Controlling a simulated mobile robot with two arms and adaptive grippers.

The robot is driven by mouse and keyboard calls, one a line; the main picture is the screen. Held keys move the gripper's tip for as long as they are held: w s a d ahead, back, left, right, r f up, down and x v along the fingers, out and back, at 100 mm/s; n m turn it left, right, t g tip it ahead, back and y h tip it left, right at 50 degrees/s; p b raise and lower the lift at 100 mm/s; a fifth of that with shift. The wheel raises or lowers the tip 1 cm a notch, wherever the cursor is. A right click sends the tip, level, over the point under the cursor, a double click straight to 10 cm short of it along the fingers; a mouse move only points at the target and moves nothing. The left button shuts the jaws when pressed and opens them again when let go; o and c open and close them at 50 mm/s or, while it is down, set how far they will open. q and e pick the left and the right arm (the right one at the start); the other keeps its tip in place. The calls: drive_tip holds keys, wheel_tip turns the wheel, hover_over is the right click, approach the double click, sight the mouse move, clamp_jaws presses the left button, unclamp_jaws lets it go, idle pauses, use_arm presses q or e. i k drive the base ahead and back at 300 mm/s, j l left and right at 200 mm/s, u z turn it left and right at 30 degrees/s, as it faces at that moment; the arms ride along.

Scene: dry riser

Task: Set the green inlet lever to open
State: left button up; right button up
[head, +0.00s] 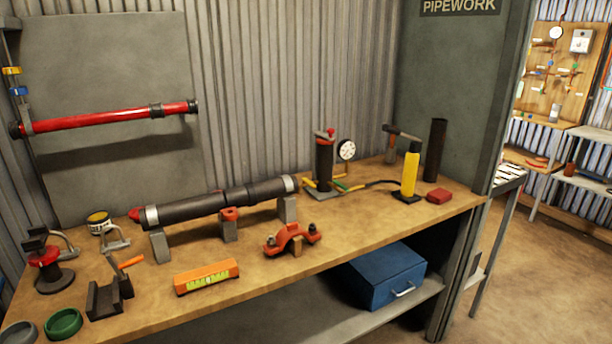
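A small green part (340,185), which looks like the green lever, sits low beside the black hand pump (324,162) at the back right of the workbench. It is too small to tell its setting. Yellow parts lie on either side of it. A round white gauge (346,150) stands just behind, and a dark hose (378,182) runs right toward a yellow cylinder (410,172). Neither of my grippers is in view.
The wooden workbench (350,222) holds a dark pipe (215,203) on blocks, a red clamp (291,239), an orange level (206,277) and a red block (439,195). A blue toolbox (385,275) sits on the shelf below. The bench front right of the clamp is clear.

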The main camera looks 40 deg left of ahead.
sight(335, 184)
drive_tip(key=i+u, duration=0.1)
drive_tip(key=u, duration=0.3)
drive_tip(key=i+j+u, duration=0.1)
drive_tip(key=u, duration=0.65)
drive_tip(key=i+l, duration=0.05)
